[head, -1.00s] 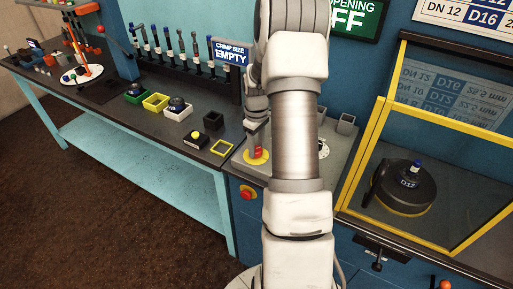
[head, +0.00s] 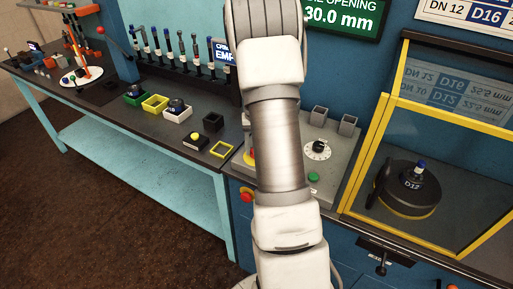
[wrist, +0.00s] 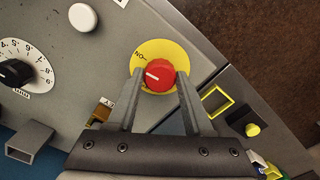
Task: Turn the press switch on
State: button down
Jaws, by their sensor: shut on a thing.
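The press switch is a red knob (wrist: 158,74) on a round yellow plate (wrist: 173,50), seen in the wrist view. The plate carries an "ON" label, and the knob's white mark points left, close to that label. My gripper (wrist: 160,80) is shut on the red knob, one finger on each side. In the head view my arm hides the knob and most of the plate. The die opening display (head: 343,18) is lit green and reads 30.0 mm.
The grey panel also has a dial (head: 317,150), a green button (head: 313,177) and two open grey boxes. Small coloured trays lie on the bench at left.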

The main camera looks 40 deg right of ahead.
jog(key=shift+m, duration=0.7)
jog(key=shift+c, duration=1.5)
grip_release()
notch_tip(320, 180, up, 18)
jog(key=shift+f, duration=0.25)
